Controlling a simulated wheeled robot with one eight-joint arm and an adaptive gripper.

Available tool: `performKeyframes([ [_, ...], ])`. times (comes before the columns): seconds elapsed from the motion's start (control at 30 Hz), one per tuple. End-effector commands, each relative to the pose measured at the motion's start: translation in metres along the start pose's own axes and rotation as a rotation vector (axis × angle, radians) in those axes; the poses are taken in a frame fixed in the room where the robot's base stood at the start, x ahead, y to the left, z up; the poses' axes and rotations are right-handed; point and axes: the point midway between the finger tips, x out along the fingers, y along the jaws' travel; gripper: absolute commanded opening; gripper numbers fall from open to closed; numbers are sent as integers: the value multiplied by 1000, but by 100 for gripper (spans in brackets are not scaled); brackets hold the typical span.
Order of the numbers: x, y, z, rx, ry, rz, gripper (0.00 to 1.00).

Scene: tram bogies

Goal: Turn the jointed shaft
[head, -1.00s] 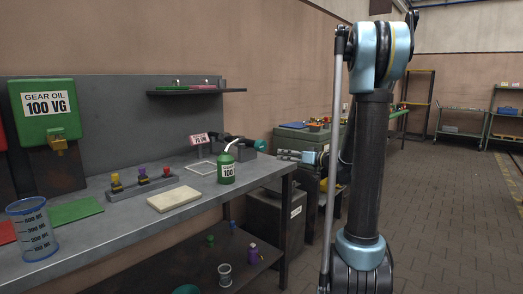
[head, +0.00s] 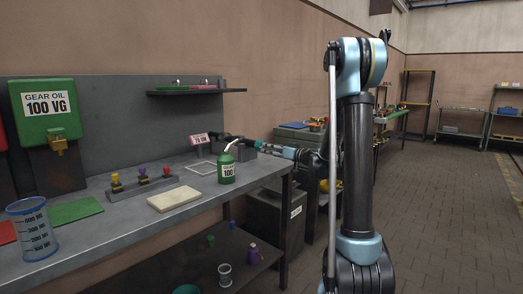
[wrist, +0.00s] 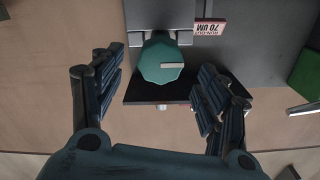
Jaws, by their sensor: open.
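The jointed shaft lies in a grey holder at the far end of the bench. Its teal many-sided end (wrist: 162,60) faces me in the wrist view, with a pale bar mark on it. In the head view that teal end (head: 261,147) shows small beside the holder (head: 240,148). My gripper (wrist: 158,88) is open and empty, with one finger to each side of the teal end; no contact shows. In the head view my gripper (head: 279,152) is just right of the teal end. The rest of the shaft is mostly hidden.
A sign reading 70 UM (head: 199,140) stands behind the shaft. A green oil can (head: 226,168), a pale block (head: 174,198) and a rack of coloured knobs (head: 142,185) are on the bench (head: 120,228). The floor (head: 440,210) at right is clear.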

Motion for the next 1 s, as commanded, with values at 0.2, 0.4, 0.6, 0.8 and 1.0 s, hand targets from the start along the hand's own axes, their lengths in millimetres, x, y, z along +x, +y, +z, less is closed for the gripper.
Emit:
performKeyframes([
  [0.2, 38, -1, 0, 0, -1, -3, 68],
  [0.4, 60, 0, 0, 0, 0, -1, 68],
  [0.6, 68, -1, 0, 0, 0, -1, 68],
  [0.8, 68, 0, 0, 0, 0, -1, 68],
  [1.0, 68, 0, 0, 0, 0, 0, 32],
])
